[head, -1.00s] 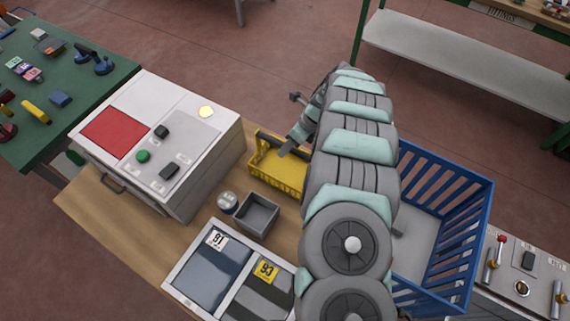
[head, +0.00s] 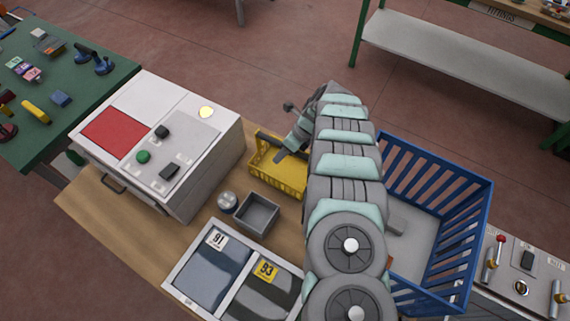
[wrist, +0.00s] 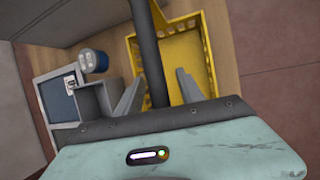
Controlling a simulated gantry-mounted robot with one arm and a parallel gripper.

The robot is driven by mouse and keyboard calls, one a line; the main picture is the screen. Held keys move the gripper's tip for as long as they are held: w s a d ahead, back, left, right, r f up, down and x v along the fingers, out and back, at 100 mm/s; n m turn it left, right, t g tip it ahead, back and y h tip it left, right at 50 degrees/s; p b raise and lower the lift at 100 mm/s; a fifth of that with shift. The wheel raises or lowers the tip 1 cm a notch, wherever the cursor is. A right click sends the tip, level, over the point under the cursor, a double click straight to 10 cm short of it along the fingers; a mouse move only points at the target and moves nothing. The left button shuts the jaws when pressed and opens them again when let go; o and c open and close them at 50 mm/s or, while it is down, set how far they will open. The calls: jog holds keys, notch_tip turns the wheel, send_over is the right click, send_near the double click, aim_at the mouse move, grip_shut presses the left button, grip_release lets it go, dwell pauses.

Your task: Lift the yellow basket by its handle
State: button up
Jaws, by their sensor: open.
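The yellow basket (head: 292,182) stands on the wooden bench, partly hidden by my arm in the head view. In the wrist view the basket (wrist: 203,58) is beyond the fingers, its open inside facing the camera. My gripper (head: 279,157) is tilted down over the basket's left part in the head view. In the wrist view my gripper (wrist: 159,76) is open, one finger left of the basket's inside and the other over it. No contact is visible.
A white machine with a red panel (head: 113,131) stands left of the basket. A small grey bin (head: 257,214) and a round metal can (head: 228,201) are in front. A blue slatted crate (head: 462,240) is right of my arm. Trays marked 91 and 93 lie at the front.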

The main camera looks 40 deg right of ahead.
jog(key=shift+f+b, duration=0.2)
jog(key=shift+b, duration=0.2)
dwell(0.4)
grip_shut()
dwell(1.3)
